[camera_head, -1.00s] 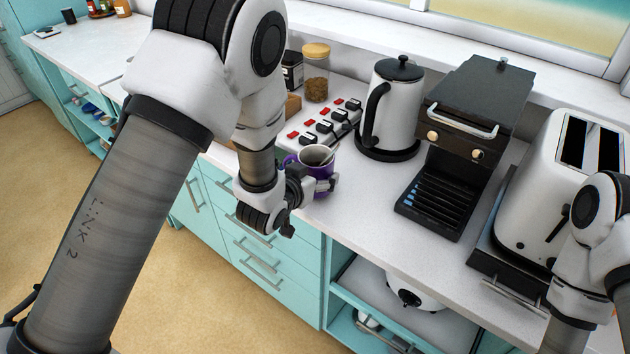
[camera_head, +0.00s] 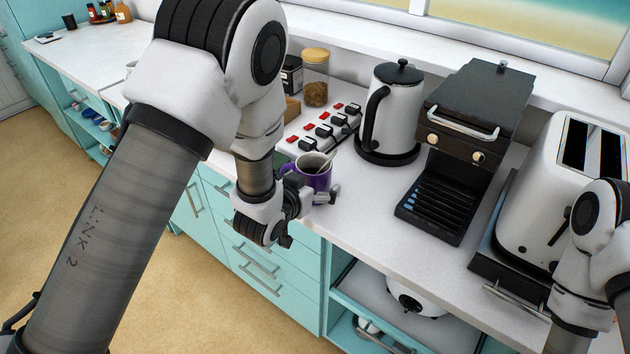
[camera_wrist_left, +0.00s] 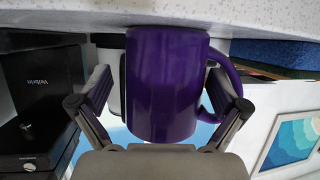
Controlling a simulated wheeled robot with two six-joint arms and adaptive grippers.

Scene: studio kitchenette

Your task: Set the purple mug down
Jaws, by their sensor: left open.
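The purple mug (camera_head: 318,181) stands upright near the front edge of the white counter (camera_head: 372,205), with a light spoon-like handle showing inside it. In the left wrist view, which is turned upside down, the mug (camera_wrist_left: 163,85) fills the middle and its base meets the counter surface (camera_wrist_left: 70,15). Its handle is at the right of that picture. My left gripper (camera_head: 309,196) is open, with one finger on each side of the mug; I cannot tell if either finger still touches it. My right arm shows at the right edge, but its gripper is out of view.
A lidded jar (camera_head: 315,80) stands at the back. Counter between mug and coffee machine is clear.

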